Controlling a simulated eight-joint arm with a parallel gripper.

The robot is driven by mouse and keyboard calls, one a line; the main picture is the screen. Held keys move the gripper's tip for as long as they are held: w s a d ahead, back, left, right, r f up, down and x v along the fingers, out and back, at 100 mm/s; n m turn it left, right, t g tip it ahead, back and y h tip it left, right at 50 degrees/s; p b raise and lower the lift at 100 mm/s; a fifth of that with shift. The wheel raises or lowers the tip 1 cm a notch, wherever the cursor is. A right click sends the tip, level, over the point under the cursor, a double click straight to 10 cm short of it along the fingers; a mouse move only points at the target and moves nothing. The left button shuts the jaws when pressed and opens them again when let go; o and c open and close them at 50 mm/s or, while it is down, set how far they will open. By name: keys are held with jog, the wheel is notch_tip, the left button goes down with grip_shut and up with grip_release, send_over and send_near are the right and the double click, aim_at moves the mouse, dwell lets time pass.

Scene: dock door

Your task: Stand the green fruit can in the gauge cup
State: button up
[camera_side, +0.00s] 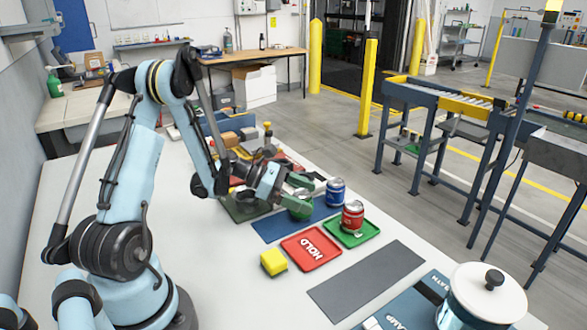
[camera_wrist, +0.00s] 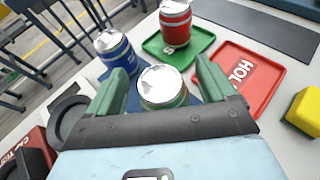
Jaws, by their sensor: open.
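The green fruit can (camera_wrist: 163,88) stands between the two green fingers of my gripper (camera_wrist: 162,84) in the wrist view, with its silver lid facing the camera. The fingers are open, one on each side of it, and gaps show beside the can. In the side view my gripper (camera_side: 298,192) is low over the blue mat, and its fingers partly hide the green can (camera_side: 300,212). A dark round ring (camera_wrist: 68,118) lies left of my gripper in the wrist view; it may be the gauge cup, but I cannot tell for certain.
A blue can (camera_side: 336,192) stands close beyond my gripper. A red can (camera_side: 353,216) stands on a green tray (camera_side: 368,234). A red HOLD tray (camera_side: 299,258) and a yellow block (camera_side: 273,262) are nearer. The white table is clear at the front left.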

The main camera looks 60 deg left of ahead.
jog(key=shift+c, duration=0.3)
jog(key=c, duration=1.2)
jog(key=shift+r, duration=0.15)
